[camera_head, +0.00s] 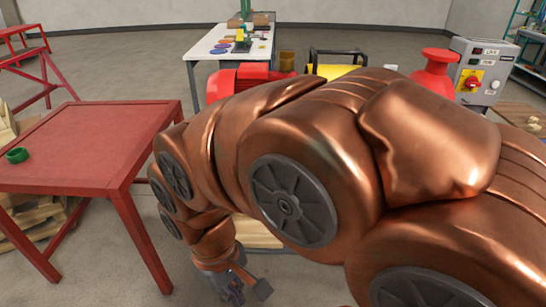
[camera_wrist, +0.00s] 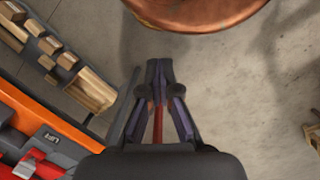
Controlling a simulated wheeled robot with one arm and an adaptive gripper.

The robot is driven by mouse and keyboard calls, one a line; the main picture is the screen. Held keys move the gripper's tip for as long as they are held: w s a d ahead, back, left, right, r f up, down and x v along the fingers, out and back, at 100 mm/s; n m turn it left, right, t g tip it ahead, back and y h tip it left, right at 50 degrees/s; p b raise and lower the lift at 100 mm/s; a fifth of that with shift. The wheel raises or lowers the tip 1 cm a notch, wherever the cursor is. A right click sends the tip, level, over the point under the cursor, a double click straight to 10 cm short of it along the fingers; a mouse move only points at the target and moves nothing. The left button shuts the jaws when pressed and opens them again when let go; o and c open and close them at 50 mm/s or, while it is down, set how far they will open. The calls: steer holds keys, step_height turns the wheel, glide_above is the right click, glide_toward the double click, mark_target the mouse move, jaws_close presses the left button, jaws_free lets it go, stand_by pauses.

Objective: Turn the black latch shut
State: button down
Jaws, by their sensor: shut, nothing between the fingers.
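I cannot make out the black latch in either view; my copper arm covers much of the middle and right of the head view. My gripper shows at the bottom of the head view (camera_head: 235,292), low down beside the red table. In the wrist view my gripper (camera_wrist: 159,68) has its fingertips together, pointing over bare grey floor. It holds nothing. A thin red strip shows between the finger links, and I cannot tell what it belongs to.
A red table (camera_head: 85,145) with a green ring (camera_head: 17,155) stands left. Behind my arm are a red machine part (camera_head: 436,75) and a grey control box (camera_head: 480,70).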

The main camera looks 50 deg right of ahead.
steer(key=w+d+r+n+g+h+p, duration=0.1)
steer(key=w+d+n+h, duration=0.1)
steer(key=w+d, duration=0.65)
steer(key=w+d+r+n+g+h, duration=0.1)
steer(key=w+d+n+h, duration=0.3)
steer(key=d, duration=0.7)
steer(key=w+d+r+n+g+p, duration=0.1)
steer(key=w+d, duration=0.6)
steer(key=d, duration=0.3)
steer(key=w+d+f+n+h, duration=0.1)
steer(key=w+d+n, duration=0.1)
steer(key=d, duration=0.4)
steer(key=w+d+f+n, duration=0.1)
steer(key=w+d, duration=0.1)
steer(key=d, duration=0.4)
steer(key=shift+g, duration=0.4)
steer(key=p+x, duration=0.2)
steer(key=x, duration=0.8)
steer(key=shift+s+r+p, duration=0.15)
steer(key=shift+p, duration=0.15)
steer(key=shift+d, duration=0.1)
